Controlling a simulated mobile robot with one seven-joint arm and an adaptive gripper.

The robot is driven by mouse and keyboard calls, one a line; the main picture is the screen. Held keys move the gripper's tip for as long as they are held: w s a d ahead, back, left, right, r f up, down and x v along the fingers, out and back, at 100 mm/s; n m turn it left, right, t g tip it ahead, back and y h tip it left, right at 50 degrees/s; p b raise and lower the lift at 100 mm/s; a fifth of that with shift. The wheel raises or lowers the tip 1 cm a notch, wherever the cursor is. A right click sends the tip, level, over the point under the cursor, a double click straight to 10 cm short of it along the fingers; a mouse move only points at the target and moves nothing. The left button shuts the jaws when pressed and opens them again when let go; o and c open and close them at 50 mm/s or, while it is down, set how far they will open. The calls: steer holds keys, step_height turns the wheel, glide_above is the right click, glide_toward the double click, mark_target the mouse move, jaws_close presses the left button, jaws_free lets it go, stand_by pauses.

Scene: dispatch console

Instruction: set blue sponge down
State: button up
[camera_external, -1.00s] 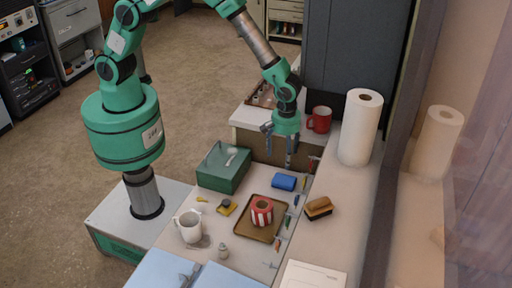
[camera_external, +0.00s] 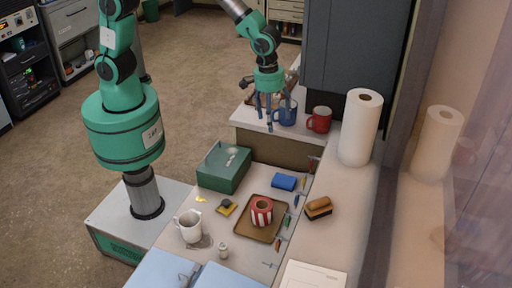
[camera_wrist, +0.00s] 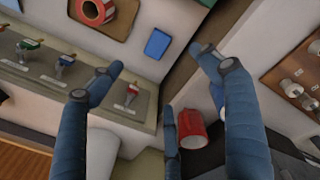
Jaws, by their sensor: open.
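The blue sponge (camera_external: 284,181) lies flat on the console top, behind the brown tray and right of the green box. It also shows in the wrist view (camera_wrist: 157,43), lying clear of my fingers. My gripper (camera_external: 268,121) is open and empty, up and to the left of the sponge in the external view, over the raised back surface near a blue mug. In the wrist view my gripper's (camera_wrist: 155,62) blue fingers are spread apart with nothing between them.
The brown tray (camera_external: 246,229) holds a red-striped roll (camera_external: 262,211). Nearby are a green box (camera_external: 223,165), a white mug (camera_external: 189,227), a blue mug (camera_external: 285,112), a red mug (camera_external: 319,120), a paper towel roll (camera_external: 360,127) and a brush (camera_external: 319,207).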

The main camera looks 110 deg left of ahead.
steer(key=s+r+m+t, duration=0.2)
steer(key=s+r+m, duration=0.4)
steer(key=s+r, duration=1.05)
steer(key=s+r+m+t, duration=0.1)
steer(key=s+r+m, duration=0.3)
steer(key=s, duration=0.6)
steer(key=s+r+m+t, duration=0.1)
steer(key=s+r+m, duration=0.3)
steer(key=s, duration=0.6)
steer(key=shift+s+d+r, duration=0.15)
steer(key=shift+d+r, duration=0.05)
steer(key=shift+d, duration=0.15)
steer(key=shift+f, duration=0.1)
